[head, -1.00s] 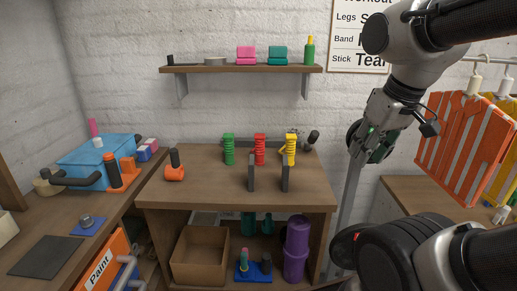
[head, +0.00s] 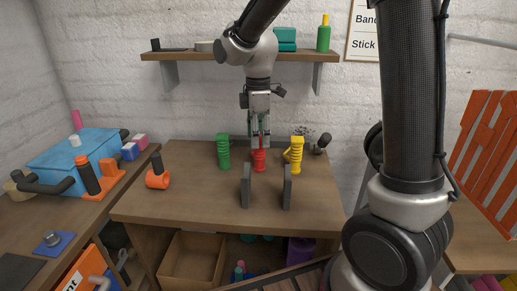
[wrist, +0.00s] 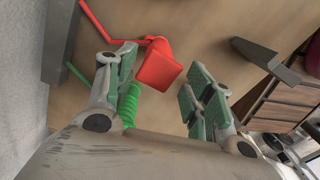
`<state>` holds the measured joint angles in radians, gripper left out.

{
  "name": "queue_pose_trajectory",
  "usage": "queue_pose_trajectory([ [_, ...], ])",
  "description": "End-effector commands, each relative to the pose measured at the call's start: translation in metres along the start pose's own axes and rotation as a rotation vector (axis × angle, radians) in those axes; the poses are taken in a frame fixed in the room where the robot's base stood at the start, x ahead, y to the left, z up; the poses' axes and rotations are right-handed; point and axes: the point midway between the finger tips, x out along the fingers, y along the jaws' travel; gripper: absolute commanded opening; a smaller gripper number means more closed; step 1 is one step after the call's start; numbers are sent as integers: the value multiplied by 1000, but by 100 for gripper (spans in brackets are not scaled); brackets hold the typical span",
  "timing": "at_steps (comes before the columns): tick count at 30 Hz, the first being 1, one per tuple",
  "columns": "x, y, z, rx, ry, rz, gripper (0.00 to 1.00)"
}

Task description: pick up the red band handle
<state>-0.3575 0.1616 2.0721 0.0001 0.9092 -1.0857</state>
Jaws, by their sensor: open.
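The red band handle (head: 260,161) stands upright on the wooden workbench, between a green one and a yellow one. My gripper (head: 260,142) is directly above it, pointing down, with its fingertips around or just over the handle's top. In the wrist view the red handle's square top (wrist: 158,68) lies between the two open green-padded fingers, a little beyond the middle of the gap. I cannot tell whether a finger touches it.
The green band handle (head: 223,153) stands close on the left, the yellow one (head: 295,154) on the right. Two dark upright plates (head: 246,187) stand in front. An orange roller (head: 158,176) lies on the bench's left. A shelf (head: 190,56) hangs behind, above the bench.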

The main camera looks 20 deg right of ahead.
Motion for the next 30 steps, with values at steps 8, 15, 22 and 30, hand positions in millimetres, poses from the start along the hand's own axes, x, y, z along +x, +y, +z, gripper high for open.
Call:
queue_pose_trajectory([
  [8, 39, 2, 3, 4, -1, -3, 53],
  [15, 65, 4, 3, 4, 0, 0, 53],
  [22, 66, 4, 3, 5, 1, 1, 51],
  [30, 65, 4, 3, 5, 1, 1, 2],
])
